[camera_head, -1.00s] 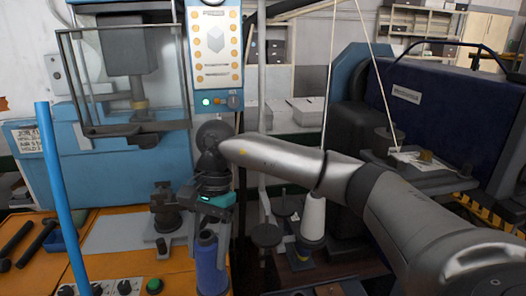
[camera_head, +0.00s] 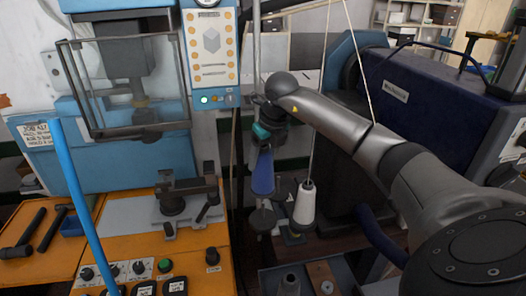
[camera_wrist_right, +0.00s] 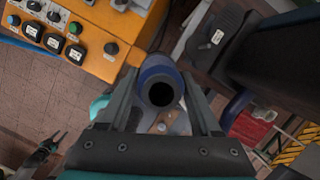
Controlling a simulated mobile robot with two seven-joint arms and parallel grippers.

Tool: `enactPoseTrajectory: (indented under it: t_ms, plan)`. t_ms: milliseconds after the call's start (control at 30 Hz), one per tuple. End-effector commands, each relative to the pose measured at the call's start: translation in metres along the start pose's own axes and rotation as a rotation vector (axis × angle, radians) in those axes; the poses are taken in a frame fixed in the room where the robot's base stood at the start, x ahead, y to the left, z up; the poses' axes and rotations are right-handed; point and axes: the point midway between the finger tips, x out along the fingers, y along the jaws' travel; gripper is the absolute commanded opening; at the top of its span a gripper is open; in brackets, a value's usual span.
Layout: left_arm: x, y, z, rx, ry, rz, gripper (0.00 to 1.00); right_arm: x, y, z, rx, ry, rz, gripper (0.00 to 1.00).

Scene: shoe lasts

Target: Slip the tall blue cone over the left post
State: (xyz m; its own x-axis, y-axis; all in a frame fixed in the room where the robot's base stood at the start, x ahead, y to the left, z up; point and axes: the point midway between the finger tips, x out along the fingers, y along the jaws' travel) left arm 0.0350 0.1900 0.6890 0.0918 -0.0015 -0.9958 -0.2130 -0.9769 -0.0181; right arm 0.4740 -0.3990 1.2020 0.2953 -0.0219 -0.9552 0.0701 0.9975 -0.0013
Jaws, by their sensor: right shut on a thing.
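My right gripper (camera_head: 264,134) is shut on the tall blue cone (camera_head: 263,172) near its upper end. The cone hangs roughly upright in the air, wider end down. In the right wrist view the blue cone (camera_wrist_right: 160,84) sits between the two fingers, its dark opening facing the camera. Below it in the head view is a dark round disc (camera_head: 262,220) of the thread stand, left of the white cone (camera_head: 304,204). Any post above this disc is hidden or too thin to make out. My left gripper (camera_wrist_right: 50,145) seems to show at the right wrist view's lower left, fingers apart and empty.
The white cone stands close to the right of the blue one. The orange machine table (camera_head: 120,250) with a clamp-like fixture (camera_head: 172,200) is at left. A dark blue machine (camera_head: 430,100) stands at right. A thin cord runs down near the white cone.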

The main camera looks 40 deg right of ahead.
Motion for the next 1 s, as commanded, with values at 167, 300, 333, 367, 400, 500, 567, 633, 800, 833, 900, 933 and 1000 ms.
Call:
enactPoseTrajectory:
  t_ms: [167,300,333,367,400,500,567,633,800,833,900,933,1000]
  plan:
    - [0.003,0.0,0.0,0.0,0.0,0.0,0.5,0.004,-0.002,-0.001,0.016,-0.001,-0.004,0.0]
    - [0.009,0.0,0.001,0.0,0.0,0.0,0.5,0.011,-0.001,-0.003,0.014,0.0,-0.003,0.0]
    - [0.011,0.001,0.001,0.0,0.0,0.0,0.5,0.013,-0.001,-0.004,0.014,0.0,-0.003,0.0]
    - [0.013,0.001,0.001,0.0,0.0,0.0,0.5,0.015,-0.001,-0.005,0.014,0.0,-0.003,0.0]
    - [0.015,0.001,0.001,0.0,0.0,0.0,0.5,0.018,-0.001,-0.006,0.013,0.001,-0.003,0.0]
    - [0.021,0.001,0.002,0.0,0.0,0.001,0.5,0.026,-0.001,-0.008,0.013,0.001,-0.002,0.0]
    - [0.025,0.001,0.002,0.0,0.0,0.001,0.5,0.03,-0.001,-0.009,0.012,0.001,-0.002,0.0]
    - [0.029,0.002,0.002,-0.001,0.0,0.001,0.5,0.035,-0.001,-0.011,0.012,0.001,-0.002,0.0]
    - [0.035,0.002,0.003,-0.001,0.0,0.002,0.5,0.041,-0.001,-0.013,0.012,0.0,-0.002,0.0]
    - [0.035,0.003,0.003,-0.001,0.001,0.002,0.5,0.042,-0.001,-0.013,0.012,0.0,-0.002,0.0]
    - [0.035,0.003,0.003,-0.001,0.001,0.003,0.5,0.042,-0.001,-0.013,0.011,0.0,-0.002,0.0]
    - [0.035,0.003,0.003,-0.001,0.0,0.003,0.5,0.042,-0.001,-0.013,0.011,-0.001,-0.002,0.0]
    - [0.035,0.003,0.003,-0.001,0.001,0.003,0.5,0.042,-0.001,-0.013,0.011,-0.001,-0.002,0.0]
